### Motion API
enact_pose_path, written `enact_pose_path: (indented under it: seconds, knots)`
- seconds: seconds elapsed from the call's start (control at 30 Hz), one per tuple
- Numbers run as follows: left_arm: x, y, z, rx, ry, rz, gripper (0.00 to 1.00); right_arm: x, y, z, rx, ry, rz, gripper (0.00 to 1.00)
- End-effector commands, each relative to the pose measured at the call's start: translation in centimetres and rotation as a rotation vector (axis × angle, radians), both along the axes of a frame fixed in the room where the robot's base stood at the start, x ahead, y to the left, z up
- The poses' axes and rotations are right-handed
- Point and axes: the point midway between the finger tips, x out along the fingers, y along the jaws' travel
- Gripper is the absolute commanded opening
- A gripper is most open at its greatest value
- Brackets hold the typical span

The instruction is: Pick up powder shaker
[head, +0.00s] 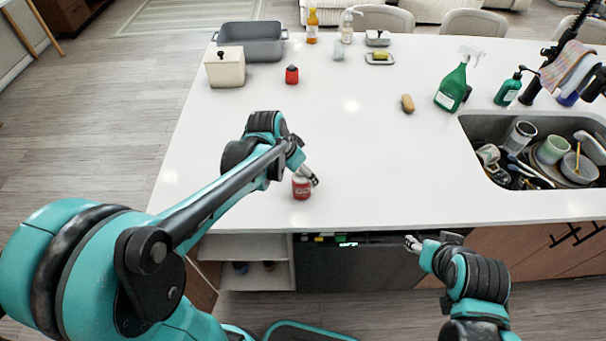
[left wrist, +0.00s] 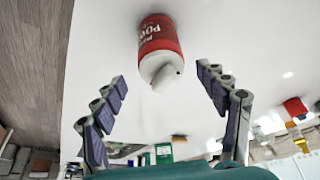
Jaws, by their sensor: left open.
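The powder shaker is a small red can (head: 301,188) with white lettering and a pale top, upright near the front edge of the white counter. In the left wrist view the red can (left wrist: 159,38) appears at the top, beyond the fingertips and roughly between their lines. My left gripper (head: 309,176) is right beside the can in the head view. In the left wrist view its fingers are spread wide, with nothing between them (left wrist: 162,78). My right gripper (head: 412,243) is low in front of the counter, away from the can; its opening is too small to judge.
A green spray bottle (head: 452,88), a sponge (head: 407,104) and a dish-filled sink (head: 555,118) are right. The counter's middle is clear.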

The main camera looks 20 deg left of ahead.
Motion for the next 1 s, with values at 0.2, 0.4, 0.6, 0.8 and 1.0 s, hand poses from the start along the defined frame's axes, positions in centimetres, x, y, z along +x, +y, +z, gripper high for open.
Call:
enact_pose_path:
  seconds: [0.2, 0.4, 0.6, 0.8, 1.0]
  knots:
    - [0.7, -0.3, -2.4, 0.000, 0.000, 0.002, 0.74, 0.0, 0.0, -1.2, 0.000, 0.000, 0.000, 0.52]
    - [1.5, -0.3, -5.3, 0.000, -0.001, 0.002, 0.74, 0.0, 0.0, -2.8, 0.000, 0.000, 0.000, 0.52]
    - [2.1, -0.7, -6.6, 0.000, -0.002, 0.003, 0.74, 0.0, 0.0, -3.2, 0.000, 0.000, 0.000, 0.52]
    - [2.1, -0.7, -6.5, 0.000, -0.002, 0.003, 0.60, 0.0, 0.0, -3.1, 0.000, 0.000, 0.000, 0.52]
    - [2.0, -0.7, -6.5, 0.000, -0.002, 0.003, 0.14, 0.0, 0.0, -3.1, 0.000, 0.000, 0.000, 0.52]
